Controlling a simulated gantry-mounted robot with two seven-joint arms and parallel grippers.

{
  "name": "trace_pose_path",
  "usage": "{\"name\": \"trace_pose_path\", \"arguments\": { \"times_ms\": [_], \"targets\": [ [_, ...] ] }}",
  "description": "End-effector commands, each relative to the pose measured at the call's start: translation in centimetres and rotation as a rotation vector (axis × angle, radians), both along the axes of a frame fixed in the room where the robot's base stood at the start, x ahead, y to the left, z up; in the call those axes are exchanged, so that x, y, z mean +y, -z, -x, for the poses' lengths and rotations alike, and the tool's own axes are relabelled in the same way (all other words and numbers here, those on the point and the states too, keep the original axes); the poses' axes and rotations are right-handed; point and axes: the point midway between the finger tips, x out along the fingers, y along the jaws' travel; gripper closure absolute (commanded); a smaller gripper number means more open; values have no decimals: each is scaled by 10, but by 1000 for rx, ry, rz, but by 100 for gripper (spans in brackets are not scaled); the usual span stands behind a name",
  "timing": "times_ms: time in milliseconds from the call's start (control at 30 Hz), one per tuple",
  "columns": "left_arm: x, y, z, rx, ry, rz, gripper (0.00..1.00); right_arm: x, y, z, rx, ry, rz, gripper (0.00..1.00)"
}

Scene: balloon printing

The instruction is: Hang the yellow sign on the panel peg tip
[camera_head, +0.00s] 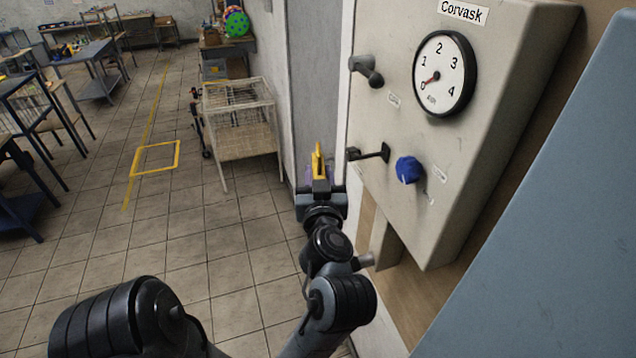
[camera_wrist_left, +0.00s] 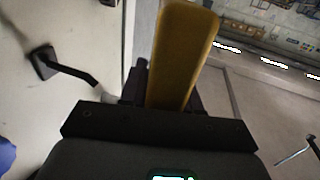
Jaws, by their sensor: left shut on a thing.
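The yellow sign (camera_head: 318,160) is upright and seen nearly edge-on in the head view. In the left wrist view the yellow sign (camera_wrist_left: 184,52) stands up as a flat, rounded-top plate between the fingers. My left gripper (camera_head: 319,183) is shut on its lower part. The black panel peg (camera_head: 371,153) sticks out leftward from the panel, just right of the sign. In the left wrist view the peg (camera_wrist_left: 72,70) runs from its square base toward the gripper. The sign looks apart from the peg; the depth between them is hard to tell. My right gripper is out of view.
The pale panel (camera_head: 480,170) carries a round gauge (camera_head: 445,74), a grey lever (camera_head: 367,70) above the peg and a blue knob (camera_head: 408,170) beside it. A wire cart (camera_head: 240,120) stands behind to the left. The tiled floor (camera_head: 215,235) is open.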

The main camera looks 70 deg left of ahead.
Motion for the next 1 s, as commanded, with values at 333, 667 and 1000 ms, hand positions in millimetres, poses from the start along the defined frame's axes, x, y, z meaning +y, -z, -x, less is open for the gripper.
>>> {"name": "trace_pose_path", "arguments": {
  "times_ms": [333,667,1000],
  "targets": [
    [-1,0,-14,1,0,-1,100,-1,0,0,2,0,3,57],
    [-2,2,-34,-1,1,-2,100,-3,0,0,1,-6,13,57],
    [-3,3,-54,-1,1,-2,100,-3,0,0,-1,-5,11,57]
  ]
}}
